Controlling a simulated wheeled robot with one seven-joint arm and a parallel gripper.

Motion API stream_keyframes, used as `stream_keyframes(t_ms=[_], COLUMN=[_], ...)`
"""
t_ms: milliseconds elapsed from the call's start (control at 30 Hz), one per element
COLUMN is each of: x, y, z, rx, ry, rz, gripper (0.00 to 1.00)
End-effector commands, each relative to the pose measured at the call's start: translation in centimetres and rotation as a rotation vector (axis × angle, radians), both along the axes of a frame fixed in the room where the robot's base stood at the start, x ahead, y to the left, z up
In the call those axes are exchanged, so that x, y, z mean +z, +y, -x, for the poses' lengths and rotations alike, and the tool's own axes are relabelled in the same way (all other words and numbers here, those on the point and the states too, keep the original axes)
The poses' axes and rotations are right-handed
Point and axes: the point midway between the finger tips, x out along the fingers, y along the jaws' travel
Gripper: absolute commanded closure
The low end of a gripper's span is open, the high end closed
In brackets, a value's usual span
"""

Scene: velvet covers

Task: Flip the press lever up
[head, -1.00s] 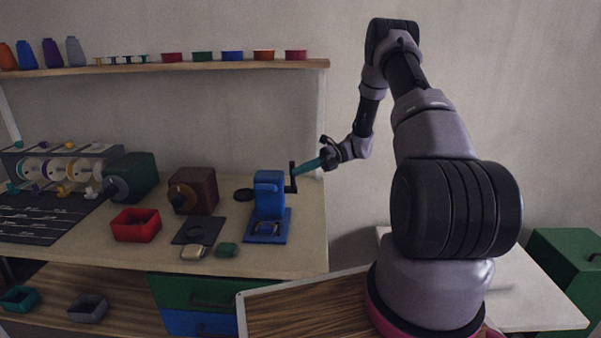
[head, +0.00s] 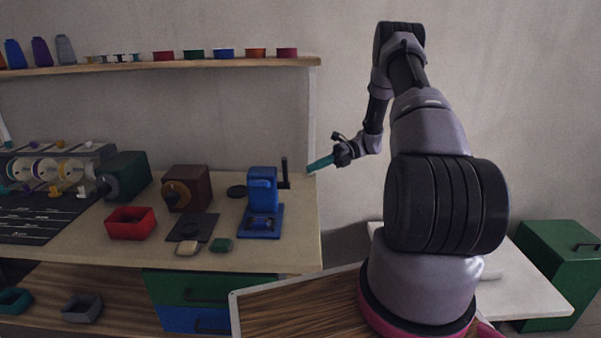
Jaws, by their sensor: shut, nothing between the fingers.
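The blue press (head: 263,190) stands on its blue base near the right end of the worktable. Its black lever (head: 285,172) is on the press's right side and points straight up. My gripper (head: 310,167) has teal fingers, shut and empty. It is just right of the lever, about level with it, with a visible gap between them. The fingers point left towards the press. My wrist is behind them, out past the table's right edge.
A red open box (head: 131,224), a brown machine with a round knob (head: 186,189) and a dark mat (head: 193,228) lie left of the press. A shelf (head: 160,66) with spools runs above.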

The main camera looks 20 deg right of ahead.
Motion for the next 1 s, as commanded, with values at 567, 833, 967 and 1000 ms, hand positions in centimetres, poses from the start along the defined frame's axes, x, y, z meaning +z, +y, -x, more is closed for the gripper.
stream_keyframes(t_ms=[567,833,967,1000], x=[0.5,1.2,4.3,5.7], y=[-2.6,-2.4,-1.4,-1.0], z=[-0.5,-0.4,0.1,0.5], rx=[0.0,0.013,0.077,0.107], ry=[0.001,-0.024,-0.142,-0.198], rz=[0.0,0.013,0.073,0.099], gripper=[1.0,1.0,1.0,1.0])
